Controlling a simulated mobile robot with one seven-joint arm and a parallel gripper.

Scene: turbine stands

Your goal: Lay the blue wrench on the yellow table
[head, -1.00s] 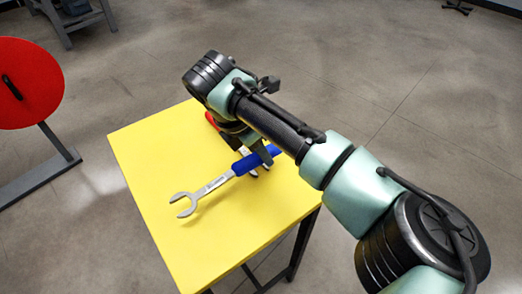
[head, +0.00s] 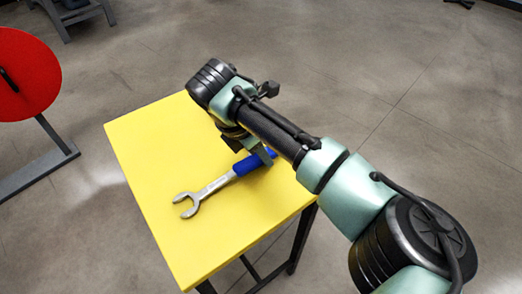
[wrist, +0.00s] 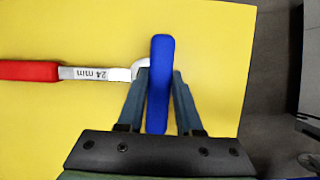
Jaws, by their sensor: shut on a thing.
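The blue wrench has a blue handle (head: 250,164) and a silver open-ended head (head: 188,203). My gripper (wrist: 159,95) is shut on the blue handle, with one finger on each side in the wrist view. In the head view the wrench is over the yellow table (head: 165,150), its head pointing front left. I cannot tell whether it touches the tabletop. My arm hides part of the gripper and the handle's far end in the head view.
A red-handled wrench (wrist: 28,70) marked 24 mm lies on the table, its silver end beside the blue handle in the wrist view. A red disc on a stand (head: 25,75) is at the left. The table's front left is clear.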

